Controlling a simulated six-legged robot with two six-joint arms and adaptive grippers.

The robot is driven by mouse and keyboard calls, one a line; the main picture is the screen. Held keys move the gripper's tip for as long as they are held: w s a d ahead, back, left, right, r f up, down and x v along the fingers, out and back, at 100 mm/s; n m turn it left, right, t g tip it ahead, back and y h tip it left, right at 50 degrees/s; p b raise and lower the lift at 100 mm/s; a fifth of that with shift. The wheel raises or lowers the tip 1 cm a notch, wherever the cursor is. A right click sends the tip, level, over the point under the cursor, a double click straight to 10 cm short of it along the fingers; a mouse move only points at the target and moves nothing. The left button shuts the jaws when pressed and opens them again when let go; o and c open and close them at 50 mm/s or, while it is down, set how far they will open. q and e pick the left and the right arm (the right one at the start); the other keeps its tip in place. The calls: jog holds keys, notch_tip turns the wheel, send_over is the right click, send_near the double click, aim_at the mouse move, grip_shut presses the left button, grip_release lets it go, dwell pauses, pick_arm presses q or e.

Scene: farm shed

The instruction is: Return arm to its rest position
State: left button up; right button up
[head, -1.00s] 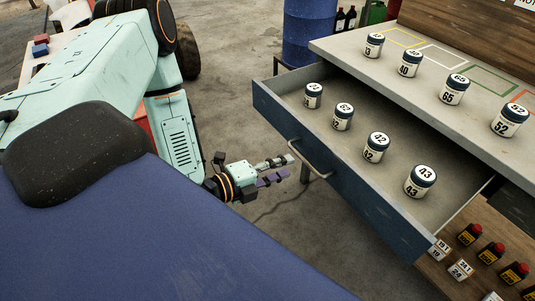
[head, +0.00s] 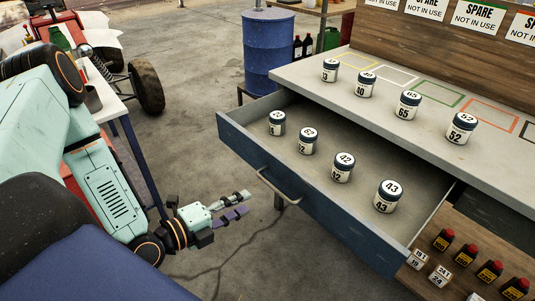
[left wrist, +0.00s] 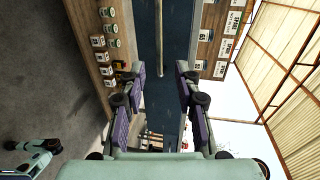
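My left arm comes in from the left of the head view, and its gripper (head: 232,205) is in front of the open drawer, left of the drawer's handle and apart from it. The gripper is open and empty: in the left wrist view its two purple fingers (left wrist: 158,85) stand wide apart with nothing between them. The drawer front (left wrist: 155,25) and its handle show beyond the fingers there. My right gripper is not in the head view. A second teal arm part shows low at the left of the left wrist view, too partial to tell its gripper's state.
The blue drawer (head: 300,195) is pulled out, with several numbered jars in it. More jars stand on the worktop (head: 390,95) above, beside coloured outlines. Dark red-capped bottles (head: 467,255) stand on a lower shelf. A blue barrel (head: 268,50) stands behind. Floor in front is clear.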

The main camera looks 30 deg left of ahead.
pick_arm(q)
jog(key=s+d+f+n+g+y, duration=0.1)
jog(key=s+f+n+g, duration=0.3)
jog(key=n, duration=0.4)
jog(key=s+d+f+n+g+y, duration=0.1)
jog(key=s+f+n+g, duration=0.2)
jog(key=f+n, duration=0.45)
jog(key=s+d+f+n+g+y, duration=0.1)
jog(key=s+n+g, duration=0.2)
jog(key=s, duration=0.4)
jog(key=s+d+n+g+y, duration=0.2)
jog(key=s+n+g, duration=0.2)
jog(key=s, duration=0.3)
jog(key=shift+d+f+g, duration=0.3)
jog(key=shift+f, duration=0.1)
jog(key=shift+s, duration=0.1)
